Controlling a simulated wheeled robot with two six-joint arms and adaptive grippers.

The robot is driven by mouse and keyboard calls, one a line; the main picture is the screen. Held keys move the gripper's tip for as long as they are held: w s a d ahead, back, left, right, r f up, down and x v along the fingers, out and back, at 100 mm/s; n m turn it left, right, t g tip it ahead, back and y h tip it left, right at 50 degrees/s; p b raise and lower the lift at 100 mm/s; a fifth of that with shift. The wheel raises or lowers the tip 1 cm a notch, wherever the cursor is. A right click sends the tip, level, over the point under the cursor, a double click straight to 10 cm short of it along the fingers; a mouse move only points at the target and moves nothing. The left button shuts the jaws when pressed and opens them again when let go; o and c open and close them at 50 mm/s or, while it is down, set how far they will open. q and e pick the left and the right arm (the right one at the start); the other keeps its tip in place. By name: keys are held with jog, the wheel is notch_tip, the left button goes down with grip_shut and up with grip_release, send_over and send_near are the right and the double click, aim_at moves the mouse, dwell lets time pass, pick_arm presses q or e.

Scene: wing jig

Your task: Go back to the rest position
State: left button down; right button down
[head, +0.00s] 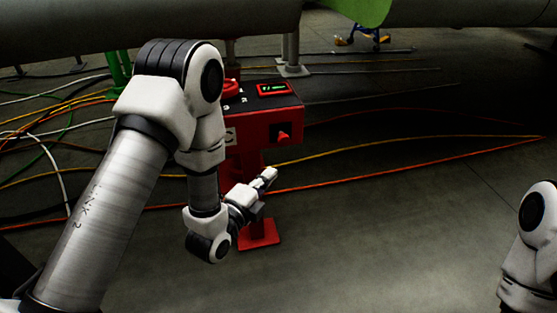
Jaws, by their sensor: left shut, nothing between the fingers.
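My left gripper (268,175) is shut and empty at the end of my left arm. It points up and to the right, in front of the lower part of a red control box on a stand (262,125). I cannot tell whether it touches the stand. The box has a lit green display (273,89), a red knob (230,87) partly hidden by my arm, and a red switch (283,136) on its front. My right arm shows only at the right edge, and its gripper is out of view.
Orange, yellow, white and green cables (60,150) run over the floor on the left and behind the stand. A large grey wing-like body (120,20) spans the top. A grey support post (292,55) stands behind the box. The floor at front right is clear.

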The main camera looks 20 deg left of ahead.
pick_arm(q)
jog(key=s+a+f+n+g+y, duration=0.1)
jog(key=s+f+n+g, duration=0.25)
jog(key=s+f, duration=0.5)
jog(key=s+a+f+n+g+y, duration=0.1)
jog(key=s+f+n+g, duration=0.35)
jog(key=f, duration=0.75)
jog(key=s+a+f+n+g+y, duration=0.1)
jog(key=s+f+n+g, duration=0.2)
jog(key=s+n+g, duration=0.45)
jog(key=s+a+f+n+g+y, duration=0.15)
jog(key=s+f+n, duration=0.3)
jog(key=s, duration=0.55)
notch_tip(320, 180, up, 33)
jog(key=p, duration=3.2)
jog(key=shift+d+f+n+g+h, duration=0.15)
jog(key=shift+d+n+g+h, duration=0.15)
jog(key=shift+d+n+h, duration=0.1)
jog(key=shift+s, duration=0.15)
